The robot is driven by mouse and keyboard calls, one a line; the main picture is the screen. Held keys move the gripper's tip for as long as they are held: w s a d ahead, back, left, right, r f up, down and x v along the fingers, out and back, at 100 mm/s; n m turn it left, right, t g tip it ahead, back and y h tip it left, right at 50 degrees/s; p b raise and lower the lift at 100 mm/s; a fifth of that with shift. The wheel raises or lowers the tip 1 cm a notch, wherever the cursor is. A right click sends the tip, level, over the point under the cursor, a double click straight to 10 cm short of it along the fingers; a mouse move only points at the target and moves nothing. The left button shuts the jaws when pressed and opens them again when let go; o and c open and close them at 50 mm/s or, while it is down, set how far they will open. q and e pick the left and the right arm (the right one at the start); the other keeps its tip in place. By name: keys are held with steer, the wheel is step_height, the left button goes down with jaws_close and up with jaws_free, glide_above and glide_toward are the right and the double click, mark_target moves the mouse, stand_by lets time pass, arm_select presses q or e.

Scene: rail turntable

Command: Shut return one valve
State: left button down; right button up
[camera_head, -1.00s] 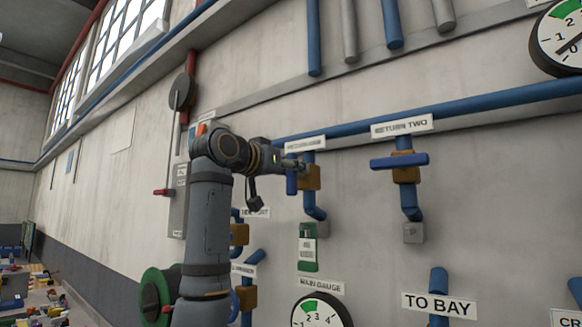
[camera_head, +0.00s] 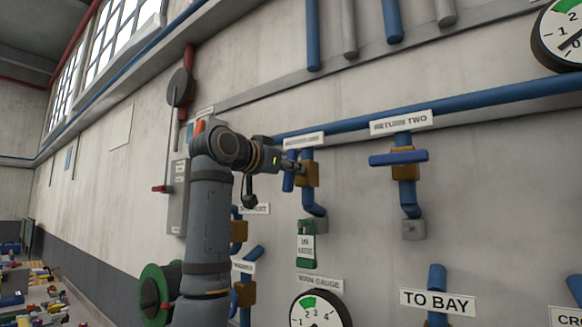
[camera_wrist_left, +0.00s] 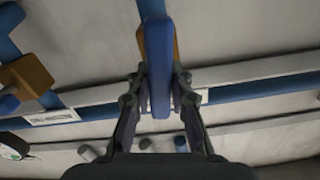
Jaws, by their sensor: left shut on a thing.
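The return one valve has a blue bar handle (camera_head: 289,173) on a brass-coloured body (camera_head: 310,174), below a label (camera_head: 304,140) that is hard to read. The handle stands roughly upright, along its vertical drop pipe. My left gripper (camera_head: 293,165) reaches it from the left and is shut on it. In the left wrist view, the gripper's two fingers (camera_wrist_left: 159,88) close on both sides of the blue handle (camera_wrist_left: 158,60), which hides most of the brass body behind it. My right gripper is not in view.
The return two valve (camera_head: 404,162), its blue handle level across its pipe, is to the right. A blue header pipe (camera_head: 470,105) runs above. Below are a green-and-white tag (camera_head: 306,246) and the main gauge (camera_head: 320,308). A grey box with a red lever (camera_head: 177,195) is left.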

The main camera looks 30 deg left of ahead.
arm_select(q)
steer(key=m, duration=0.3)
steer(key=shift+d+m+p, duration=0.15)
steer(key=shift+m+p, duration=0.15)
steer(key=shift+p, duration=0.05)
steer(key=m+p, duration=0.1)
steer(key=m, duration=0.3)
steer(key=shift+d+f+m, duration=0.1)
steer(key=shift+d+m, duration=0.05)
steer(key=shift+m, duration=0.15)
steer(key=m, duration=0.1)
steer(key=m+p, duration=0.1)
steer(key=m, duration=0.3)
steer(key=shift+d+f, duration=0.1)
steer(key=shift+f, duration=0.15)
steer(key=shift+f+m+p, duration=0.2)
steer(key=shift+m+p, duration=0.35)
steer(key=shift+m, duration=0.75)
steer(key=shift+f, duration=0.15)
steer(key=c, duration=1.6)
jaws_free()
steer(key=o, duration=0.4)
steer(key=shift+s+d+r, duration=0.1)
steer(key=shift+s+r, duration=0.05)
steer(key=shift+r, duration=0.05)
